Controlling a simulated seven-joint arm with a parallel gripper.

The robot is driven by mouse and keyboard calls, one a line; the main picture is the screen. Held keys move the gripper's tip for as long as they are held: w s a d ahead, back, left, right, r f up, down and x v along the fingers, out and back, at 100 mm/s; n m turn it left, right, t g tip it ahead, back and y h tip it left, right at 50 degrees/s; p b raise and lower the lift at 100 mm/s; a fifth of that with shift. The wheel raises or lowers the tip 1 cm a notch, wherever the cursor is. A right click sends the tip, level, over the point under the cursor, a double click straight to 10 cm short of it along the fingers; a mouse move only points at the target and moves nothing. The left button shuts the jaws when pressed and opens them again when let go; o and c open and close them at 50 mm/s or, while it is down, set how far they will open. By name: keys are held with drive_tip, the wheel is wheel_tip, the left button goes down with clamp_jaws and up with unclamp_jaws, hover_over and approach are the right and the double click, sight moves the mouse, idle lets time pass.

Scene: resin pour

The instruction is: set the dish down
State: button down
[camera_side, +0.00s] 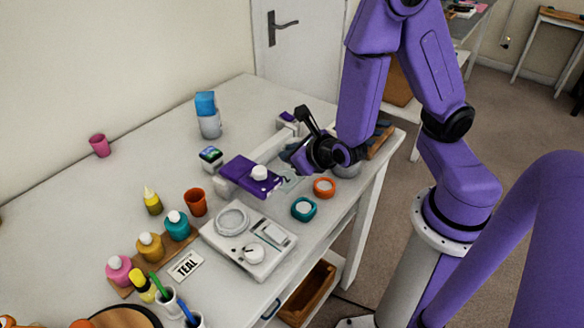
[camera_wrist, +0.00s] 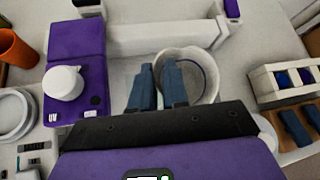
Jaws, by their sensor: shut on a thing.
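The dish (camera_wrist: 210,62) is a round, pale, see-through vessel with a whitish rim, seen in the wrist view just ahead of my gripper (camera_wrist: 157,80). My gripper has two blue-grey fingers, one overlapping the dish's interior and the other to its left, and is shut on the dish's left wall. In the side view my gripper (camera_side: 291,158) is low over the right part of the table, beside the purple device (camera_side: 240,172) with a white knob. The dish is hard to make out there, and I cannot tell whether its base touches the table.
A white tray (camera_side: 242,262) with a ring, an orange cup (camera_side: 196,202), a teal jar (camera_side: 303,209) and an orange jar (camera_side: 324,187) stand nearby. A pale bar (camera_wrist: 160,38) lies beyond the dish. A rack (camera_wrist: 284,82) stands at the right in the wrist view.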

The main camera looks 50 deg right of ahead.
drive_tip(key=shift+f, duration=2.2)
drive_tip(key=c, duration=1.1)
unclamp_jaws()
